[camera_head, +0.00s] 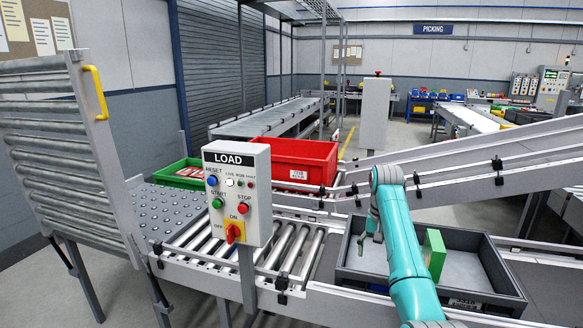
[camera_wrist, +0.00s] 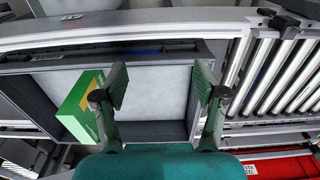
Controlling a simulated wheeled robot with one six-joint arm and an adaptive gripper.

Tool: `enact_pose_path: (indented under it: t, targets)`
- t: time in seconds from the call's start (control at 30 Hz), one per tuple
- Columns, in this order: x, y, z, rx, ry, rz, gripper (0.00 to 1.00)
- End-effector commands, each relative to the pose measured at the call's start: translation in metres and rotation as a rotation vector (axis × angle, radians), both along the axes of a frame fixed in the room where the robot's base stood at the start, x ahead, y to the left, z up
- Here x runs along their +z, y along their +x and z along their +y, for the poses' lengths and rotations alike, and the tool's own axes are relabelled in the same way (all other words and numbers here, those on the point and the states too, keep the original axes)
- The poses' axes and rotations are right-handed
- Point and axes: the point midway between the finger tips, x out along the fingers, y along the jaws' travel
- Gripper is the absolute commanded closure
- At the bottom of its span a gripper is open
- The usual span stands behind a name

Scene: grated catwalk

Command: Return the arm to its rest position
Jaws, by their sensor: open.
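My teal arm reaches up from the bottom right of the head view and bends down at its far end. My gripper (camera_head: 371,228) hangs over the left part of a dark grey tote (camera_head: 488,262). In the wrist view, my gripper (camera_wrist: 162,88) has its two fingers wide apart with nothing between them. A green box (camera_head: 434,253) stands upright in the tote, to the right of my gripper. My arm hides part of the tote.
A control post marked LOAD (camera_head: 238,190) stands left of the tote, before a roller conveyor (camera_head: 297,250). A red crate (camera_head: 296,155) and a green tray (camera_head: 176,174) sit behind. A sloping conveyor (camera_head: 470,173) runs close behind my arm. A raised roller gate (camera_head: 55,150) stands far left.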

Motion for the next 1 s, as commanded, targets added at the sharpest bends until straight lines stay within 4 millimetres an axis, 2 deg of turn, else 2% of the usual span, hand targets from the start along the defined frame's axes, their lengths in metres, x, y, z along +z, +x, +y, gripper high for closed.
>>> enact_pose_path:
  t: [0.27,0.47,0.57,0.77,1.0]
  targets:
    - [-0.040,-0.001,0.004,0.011,-0.002,-0.036,0.29]
    - [-0.085,-0.006,0.006,0.021,-0.005,-0.076,0.29]
    - [-0.115,-0.011,0.007,0.028,-0.008,-0.106,0.29]
    - [-0.195,-0.033,0.012,0.049,-0.015,-0.186,0.29]
    - [-0.279,-0.075,0.019,0.074,-0.027,-0.295,0.29]
